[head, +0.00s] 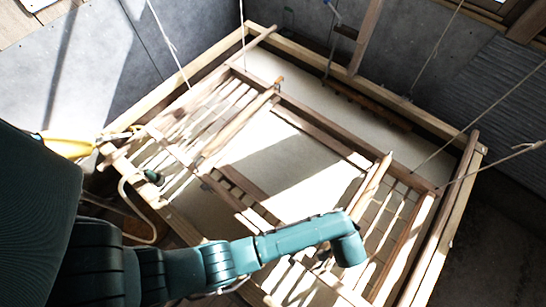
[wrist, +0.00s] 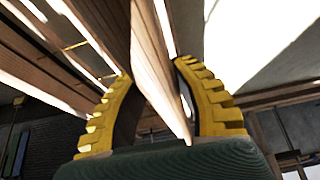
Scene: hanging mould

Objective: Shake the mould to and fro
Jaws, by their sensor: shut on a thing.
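The mould (head: 318,121) is a wooden frame with crossbars and slats, lying across the vat in the head view. A wooden bar of the mould (wrist: 151,45) runs between the two yellow fingers of my gripper (wrist: 153,69) in the wrist view. The gripper is shut on this bar, with one finger on each side. In the head view my teal arm reaches over the near right part of the mould, and its end hides the fingers and the grip.
The mould lies within the wooden rim of a vat (head: 462,215) holding pale liquid. Several ropes (head: 168,42) slope up from the frame corners. Grey walls (head: 95,60) stand close behind. A yellow object (head: 68,146) and a hose lie at the left.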

